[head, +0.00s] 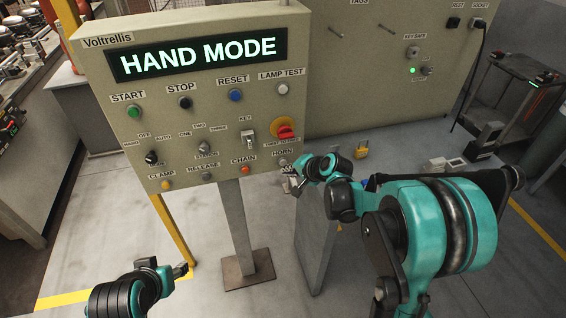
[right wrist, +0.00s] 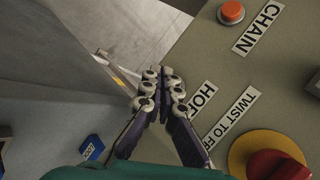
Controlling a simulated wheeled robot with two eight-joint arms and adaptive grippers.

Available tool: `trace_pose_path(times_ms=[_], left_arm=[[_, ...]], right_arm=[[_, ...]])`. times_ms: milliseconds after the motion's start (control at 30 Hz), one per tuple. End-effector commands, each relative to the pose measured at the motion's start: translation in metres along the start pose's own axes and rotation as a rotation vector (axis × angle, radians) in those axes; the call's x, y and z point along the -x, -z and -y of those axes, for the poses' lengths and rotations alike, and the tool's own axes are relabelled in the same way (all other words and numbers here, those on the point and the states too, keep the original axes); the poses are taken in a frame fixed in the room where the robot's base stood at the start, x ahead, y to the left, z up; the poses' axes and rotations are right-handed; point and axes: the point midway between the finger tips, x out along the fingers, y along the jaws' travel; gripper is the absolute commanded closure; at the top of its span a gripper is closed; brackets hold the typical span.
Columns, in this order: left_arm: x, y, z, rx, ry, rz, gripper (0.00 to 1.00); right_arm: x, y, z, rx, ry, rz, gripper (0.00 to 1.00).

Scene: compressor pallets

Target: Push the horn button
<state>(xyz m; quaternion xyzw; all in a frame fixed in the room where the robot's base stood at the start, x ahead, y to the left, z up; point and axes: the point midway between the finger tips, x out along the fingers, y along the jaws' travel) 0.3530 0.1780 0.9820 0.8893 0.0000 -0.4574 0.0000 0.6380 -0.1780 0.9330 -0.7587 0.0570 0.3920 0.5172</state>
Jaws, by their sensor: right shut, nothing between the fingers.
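The beige control panel (head: 215,120) stands on a post, its display reading HAND MODE. The HORN label (head: 283,152) is at the panel's lower right, with the small horn button (head: 283,163) just below it. My right gripper (head: 291,182) is shut and empty at the panel's lower right edge, close to the button. In the right wrist view the shut fingertips (right wrist: 159,76) are beside the partly covered HORN label (right wrist: 198,103); the horn button is hidden there, so I cannot tell whether they touch it. My left gripper (head: 184,269) is low at the left, its jaws unclear.
The red twist-to-release knob (head: 285,131) on its yellow base sits just above the HORN label. The orange chain button (head: 245,170) is to the left; it also shows in the right wrist view (right wrist: 231,12). A grey cabinet stands behind, and a dark cart (head: 520,75) at the right.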

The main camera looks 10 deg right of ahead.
Motion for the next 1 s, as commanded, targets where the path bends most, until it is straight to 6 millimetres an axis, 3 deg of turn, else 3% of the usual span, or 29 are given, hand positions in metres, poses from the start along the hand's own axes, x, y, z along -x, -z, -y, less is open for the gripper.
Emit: trace_pose_path(times_ms=[1000], left_arm=[[-0.0009, -0.0006, 0.0, 0.0, 0.0, 0.0, 0.52]], right_arm=[[-0.0066, 0.005, 0.0052, 0.0, 0.0, 0.0, 1.0]])
